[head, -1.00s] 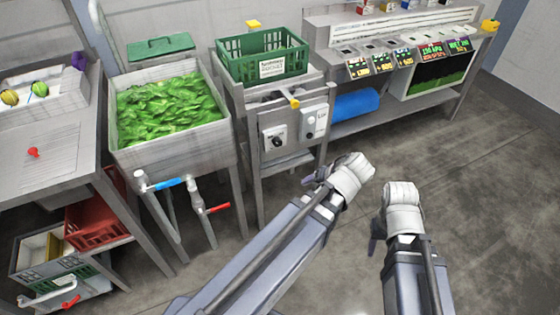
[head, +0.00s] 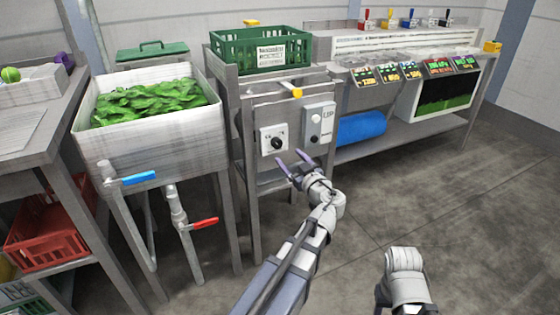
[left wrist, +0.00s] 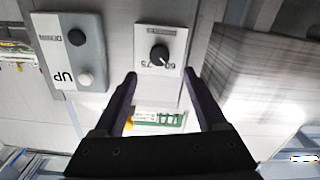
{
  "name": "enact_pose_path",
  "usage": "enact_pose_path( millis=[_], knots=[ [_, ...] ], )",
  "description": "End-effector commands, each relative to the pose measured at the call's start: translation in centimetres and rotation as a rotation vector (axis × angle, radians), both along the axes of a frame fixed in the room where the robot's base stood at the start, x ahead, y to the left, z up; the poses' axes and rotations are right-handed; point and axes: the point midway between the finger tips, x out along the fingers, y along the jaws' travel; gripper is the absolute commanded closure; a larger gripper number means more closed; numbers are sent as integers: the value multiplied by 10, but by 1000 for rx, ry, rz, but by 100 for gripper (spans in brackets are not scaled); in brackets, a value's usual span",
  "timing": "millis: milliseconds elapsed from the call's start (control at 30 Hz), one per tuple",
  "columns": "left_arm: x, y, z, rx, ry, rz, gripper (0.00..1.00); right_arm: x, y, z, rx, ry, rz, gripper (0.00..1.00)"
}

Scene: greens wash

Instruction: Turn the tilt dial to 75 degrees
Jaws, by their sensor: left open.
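The tilt dial is a black round knob (head: 277,143) on a white plate on the front of the steel stand. In the left wrist view the knob (left wrist: 159,54) shows upside down, with printed numbers at its edge that look like 60 and 75; I cannot surely read its setting. My left gripper (head: 295,157) is open and empty, just below and right of the dial, pointing at the panel. In the left wrist view its fingertips (left wrist: 160,73) are spread either side of the knob's line, apart from it. My right arm shows at lower right; its fingers are hidden.
A grey box with UP and a second button (head: 318,122) sits right of the dial. A green crate (head: 262,48) stands above the panel. A sink of greens (head: 150,103) with blue and red valve handles is left. The floor in front is clear.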

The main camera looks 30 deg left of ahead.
Motion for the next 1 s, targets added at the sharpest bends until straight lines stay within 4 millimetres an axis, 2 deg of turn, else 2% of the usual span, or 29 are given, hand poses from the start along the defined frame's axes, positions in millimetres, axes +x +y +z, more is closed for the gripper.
enact_pose_path(
  millis=[33,267,700,1000],
  knots=[
    [1,1,-3,4,-9,-2,26,0,0,-4,0,0,0,50],
    [5,4,0,5,-18,-3,26,0,0,-3,0,0,0,50],
    [43,52,0,4,-16,-2,26,0,0,-3,0,0,0,50],
    [49,63,0,4,-16,-4,26,0,0,-3,0,0,0,50]
  ],
)
